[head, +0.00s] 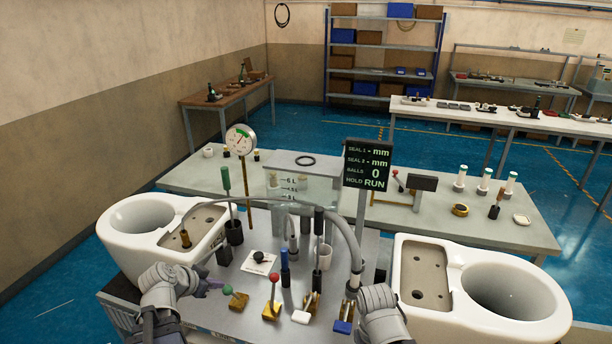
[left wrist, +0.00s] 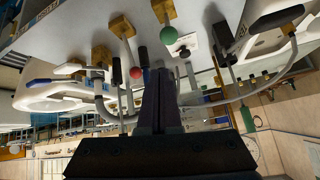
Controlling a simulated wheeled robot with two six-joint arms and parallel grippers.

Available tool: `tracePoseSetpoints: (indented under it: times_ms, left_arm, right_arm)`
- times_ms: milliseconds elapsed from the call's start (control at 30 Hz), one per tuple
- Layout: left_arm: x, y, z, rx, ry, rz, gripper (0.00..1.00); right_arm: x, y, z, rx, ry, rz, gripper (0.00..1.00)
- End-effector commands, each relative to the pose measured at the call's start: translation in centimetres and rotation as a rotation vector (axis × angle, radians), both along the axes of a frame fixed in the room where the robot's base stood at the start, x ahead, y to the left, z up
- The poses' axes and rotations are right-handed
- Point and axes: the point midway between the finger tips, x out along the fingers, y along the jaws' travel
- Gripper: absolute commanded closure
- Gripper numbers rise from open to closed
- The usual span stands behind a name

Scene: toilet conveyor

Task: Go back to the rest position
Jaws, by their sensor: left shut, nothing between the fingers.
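My left gripper (head: 218,286) is low at the left of the bench in the head view, close beside a lever with a green ball knob (head: 228,290). Its dark fingers are shut together and empty in the left wrist view (left wrist: 162,80). The green knob also shows in the left wrist view (left wrist: 168,35), beyond the fingertips; I cannot tell whether they touch. My right arm (head: 380,306) comes in at the bottom right, and its fingers do not show.
A white toilet (head: 125,245) stands on the left and another (head: 415,325) on the right. A red-knobbed lever (head: 273,278), a blue-handled lever (head: 342,326), a curved pipe (head: 340,222) and a display post (head: 361,220) crowd the metal bench between. A grey table (head: 530,240) stands behind.

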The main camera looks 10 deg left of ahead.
Motion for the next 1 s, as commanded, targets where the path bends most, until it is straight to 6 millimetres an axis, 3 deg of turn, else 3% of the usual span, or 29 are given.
tracePoseSetpoints:
  times_ms: [133, 267, 400, 600, 800, 1000]
  left_arm:
    - [0.4, -3.2, -1.1, -0.024, 0.061, -0.032, 1.0]
    - [0.2, -9.1, -3.1, -0.055, 0.194, -0.072, 1.0]
    - [-1.1, -15.5, -5.2, -0.054, 0.358, -0.09, 1.0]
    - [-4.2, -23.0, -7.4, 0.017, 0.565, -0.062, 1.0]
    - [-7.6, -28.0, -8.5, 0.137, 0.693, 0.013, 1.0]
    - [-9.7, -30.4, -8.8, 0.223, 0.736, 0.084, 1.0]
  right_arm:
    - [0.0, 0.0, -0.3, 0.0, 0.0, 0.0, 0.5]
    - [0.0, 0.0, -0.9, 0.0, 0.0, 0.0, 0.5]
    - [0.0, 0.0, -1.4, 0.0, 0.0, -0.001, 0.5]
    - [0.0, 0.0, -2.2, 0.0, 0.0, -0.001, 0.5]
    - [0.0, 0.0, -2.9, 0.0, 0.0, -0.001, 0.5]
    - [0.0, 0.0, -3.2, 0.0, 0.0, -0.001, 0.5]
